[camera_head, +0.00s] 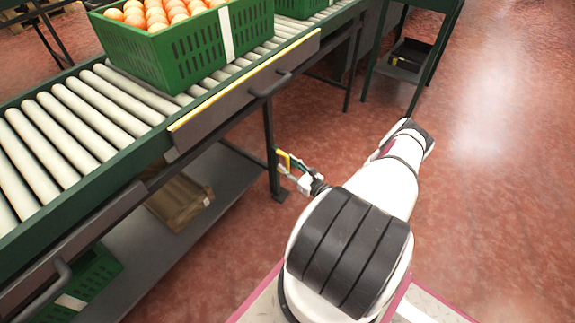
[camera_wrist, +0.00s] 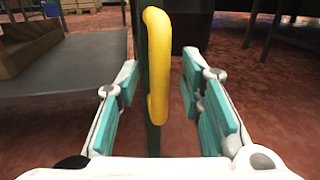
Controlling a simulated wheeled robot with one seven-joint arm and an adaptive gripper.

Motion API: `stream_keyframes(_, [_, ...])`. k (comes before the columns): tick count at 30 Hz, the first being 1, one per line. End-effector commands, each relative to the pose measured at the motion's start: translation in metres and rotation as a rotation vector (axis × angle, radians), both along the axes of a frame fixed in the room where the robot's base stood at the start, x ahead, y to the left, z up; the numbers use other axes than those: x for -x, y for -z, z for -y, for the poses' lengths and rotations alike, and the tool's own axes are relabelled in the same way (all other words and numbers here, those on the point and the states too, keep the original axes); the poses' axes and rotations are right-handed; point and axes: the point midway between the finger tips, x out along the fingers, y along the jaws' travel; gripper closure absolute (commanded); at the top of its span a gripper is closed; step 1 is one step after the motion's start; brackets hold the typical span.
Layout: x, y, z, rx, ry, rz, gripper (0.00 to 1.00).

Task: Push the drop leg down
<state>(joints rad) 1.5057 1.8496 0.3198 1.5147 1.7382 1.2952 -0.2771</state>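The drop leg is a dark upright post (camera_head: 270,150) under the side of the roller conveyor. It carries a yellow handle (camera_head: 284,159), which shows in the wrist view as a tall, rounded yellow loop (camera_wrist: 159,60) in front of the dark post. My gripper (camera_head: 294,170) is at the handle's height beside the post. In the wrist view my gripper (camera_wrist: 163,72) is open, with one teal-padded finger on each side of the handle. Gaps show between both pads and the handle, so neither seems to touch it.
A lower shelf (camera_head: 140,250) holds a wooden box (camera_head: 178,203) and a green crate (camera_head: 85,285). Red floor (camera_head: 490,200) is free at right.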

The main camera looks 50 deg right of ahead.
Motion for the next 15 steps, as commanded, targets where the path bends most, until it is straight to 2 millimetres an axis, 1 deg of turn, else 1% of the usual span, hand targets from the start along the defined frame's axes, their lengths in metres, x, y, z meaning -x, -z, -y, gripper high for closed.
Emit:
stream_keyframes(5, [0.032,0.0,-0.002,0.0,0.003,-0.002,0.65])
stream_keyframes(9, [0.061,0.0,-0.006,0.0,0.002,-0.003,0.65])
stream_keyframes(15, [0.094,0.001,-0.01,-0.001,0.002,-0.003,0.65])
